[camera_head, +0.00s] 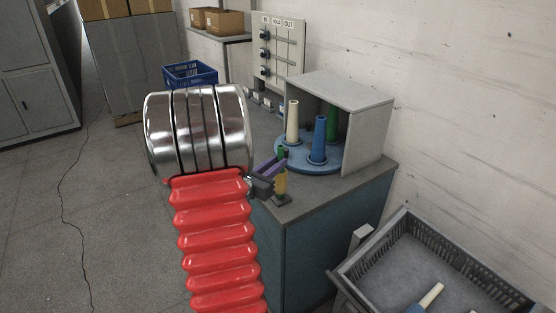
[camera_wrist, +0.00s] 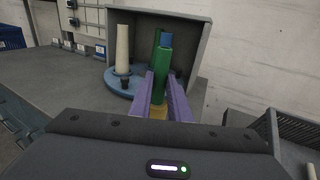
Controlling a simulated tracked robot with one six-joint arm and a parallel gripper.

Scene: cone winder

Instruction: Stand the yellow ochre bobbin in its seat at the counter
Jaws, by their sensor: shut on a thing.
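The yellow ochre bobbin (camera_head: 281,183) is upright near the front corner of the counter, with a green part showing above it. My gripper (camera_head: 268,170), with purple fingers, is shut on it from the left. In the wrist view my gripper (camera_wrist: 160,100) has the green upper part between its fingers, with a little ochre (camera_wrist: 158,113) low down. A small dark seat (camera_head: 283,199) is on the counter directly below the bobbin. I cannot tell whether the bobbin's foot touches it or is inside it, and the lower end is hidden in the wrist view.
A blue round stand (camera_head: 292,160) holds cream (camera_head: 292,122), blue (camera_head: 318,138) and green (camera_head: 332,122) cones, partly under a grey hood (camera_head: 350,92). A grey crate (camera_head: 395,232) stands at lower right. A switch panel (camera_head: 278,55) and blue crate (camera_head: 190,75) are behind.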

